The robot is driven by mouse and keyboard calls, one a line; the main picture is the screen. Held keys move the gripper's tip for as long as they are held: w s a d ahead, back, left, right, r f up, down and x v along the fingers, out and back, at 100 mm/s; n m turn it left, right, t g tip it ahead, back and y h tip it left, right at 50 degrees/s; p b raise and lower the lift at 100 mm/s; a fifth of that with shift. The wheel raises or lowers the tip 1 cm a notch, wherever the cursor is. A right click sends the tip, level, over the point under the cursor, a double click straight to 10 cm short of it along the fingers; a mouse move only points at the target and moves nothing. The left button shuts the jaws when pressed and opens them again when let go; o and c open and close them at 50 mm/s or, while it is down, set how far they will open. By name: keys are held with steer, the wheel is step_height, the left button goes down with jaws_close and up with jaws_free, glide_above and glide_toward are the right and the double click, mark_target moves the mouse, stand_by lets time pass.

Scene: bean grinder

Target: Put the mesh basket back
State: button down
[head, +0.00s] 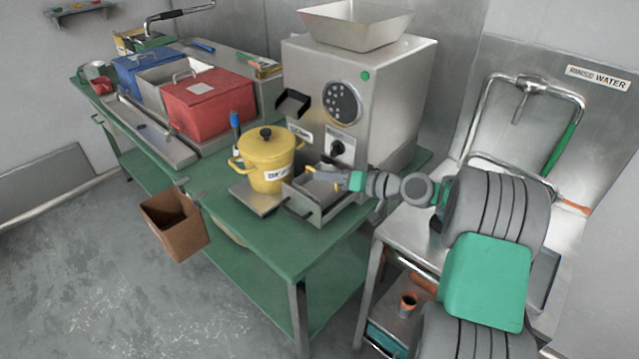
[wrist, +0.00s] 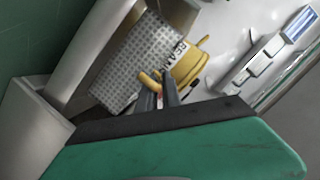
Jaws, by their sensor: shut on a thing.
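The mesh basket (wrist: 146,58) shows in the wrist view as a grey perforated metal wall just beyond my fingertips. My gripper (wrist: 158,98) is shut at the basket's near edge, where a small yellow piece, seemingly its grip, shows beside the fingers. In the head view my gripper (head: 338,177) reaches in from the right over an open steel box (head: 322,212) below the grinder's front (head: 345,125). The basket is mostly hidden there by the box wall and my gripper. I cannot tell whether it touches the box floor.
A yellow lidded pot (head: 268,165) stands close left of the box, on a flat steel plate. Red (head: 210,105) and blue (head: 140,72) bins stand farther left. A brown box (head: 174,225) hangs at the green table's front edge. A steel side table (head: 400,235) is at right.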

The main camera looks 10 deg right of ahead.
mark_target(323, 194)
step_height(323, 194, down, 3)
steer(key=shift+a+r+b, duration=0.15)
steer(key=shift+r+b, duration=0.05)
steer(key=shift+b, duration=0.25)
steer(key=shift+a+f, duration=0.2)
steer(key=shift+f, duration=0.05)
steer(key=shift+a+r, duration=0.1)
steer(key=shift+r, duration=0.05)
steer(key=c, duration=1.5)
jaws_free()
steer(key=shift+c, duration=0.2)
steer(key=shift+s, duration=0.1)
steer(key=v, duration=1.2)
